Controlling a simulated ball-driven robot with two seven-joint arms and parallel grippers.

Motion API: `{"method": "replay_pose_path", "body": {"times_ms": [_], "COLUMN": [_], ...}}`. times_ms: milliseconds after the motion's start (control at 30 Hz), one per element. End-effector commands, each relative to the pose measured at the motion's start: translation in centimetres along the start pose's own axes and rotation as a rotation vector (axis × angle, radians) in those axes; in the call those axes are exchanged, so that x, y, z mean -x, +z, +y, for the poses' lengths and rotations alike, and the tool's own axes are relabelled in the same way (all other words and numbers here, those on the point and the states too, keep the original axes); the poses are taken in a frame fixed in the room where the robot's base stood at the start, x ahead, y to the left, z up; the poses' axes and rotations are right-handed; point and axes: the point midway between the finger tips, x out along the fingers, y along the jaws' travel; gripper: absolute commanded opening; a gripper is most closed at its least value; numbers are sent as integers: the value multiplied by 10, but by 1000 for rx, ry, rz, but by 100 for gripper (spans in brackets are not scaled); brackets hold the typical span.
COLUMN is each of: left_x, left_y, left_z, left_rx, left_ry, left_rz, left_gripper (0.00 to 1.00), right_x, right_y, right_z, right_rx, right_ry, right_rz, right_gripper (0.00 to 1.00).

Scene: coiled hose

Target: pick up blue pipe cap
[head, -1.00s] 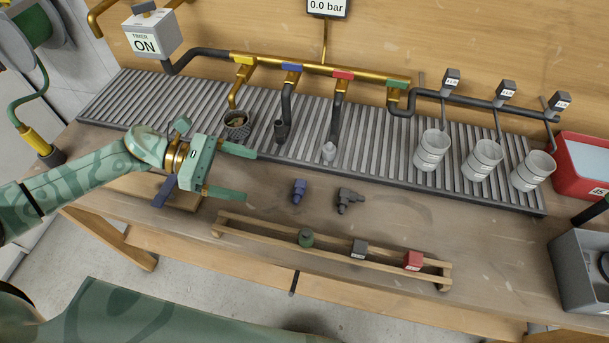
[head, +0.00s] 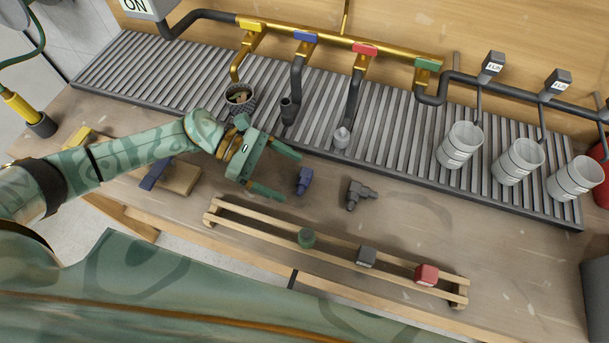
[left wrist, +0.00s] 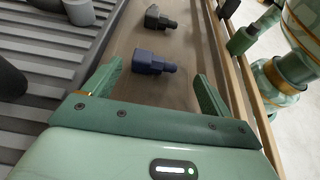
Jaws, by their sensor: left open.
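The blue pipe cap (head: 304,181) lies on the wooden bench between the slatted grey rack and the long wooden holder. My left gripper (head: 283,173) is open and empty, its two green fingers pointing toward the cap from the left. In the left wrist view the blue cap (left wrist: 152,62) lies ahead of the open fingers (left wrist: 158,85), roughly centred between them and beyond the tips. No contact shows. My right gripper is not in view.
A dark grey pipe fitting (head: 358,193) lies just right of the cap. The wooden holder (head: 235,212) in front carries a green, a dark grey and a red piece. The slatted rack (head: 400,160) behind holds several grey cups. A wooden block (head: 180,178) sits at left.

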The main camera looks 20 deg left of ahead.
Motion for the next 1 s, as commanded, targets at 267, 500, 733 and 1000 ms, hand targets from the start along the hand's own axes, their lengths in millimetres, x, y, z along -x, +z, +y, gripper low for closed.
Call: {"method": "replay_pose_path", "body": {"times_ms": [267,500,733,1000], "left_x": [-42,-50,-50,-50], "left_y": [5,4,4,5], "left_z": [6,7,7,6], "left_rx": [-1,0,0,0], "left_ry": [-3,-1,-1,-1], "left_rz": [-3,-1,-1,-1], "left_gripper": [84,84,40,36], "right_x": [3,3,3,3], "right_y": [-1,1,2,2], "right_z": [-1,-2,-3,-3], "right_rx": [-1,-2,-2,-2], "right_ry": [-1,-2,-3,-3], "right_rz": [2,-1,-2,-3], "right_gripper": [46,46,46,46]}}
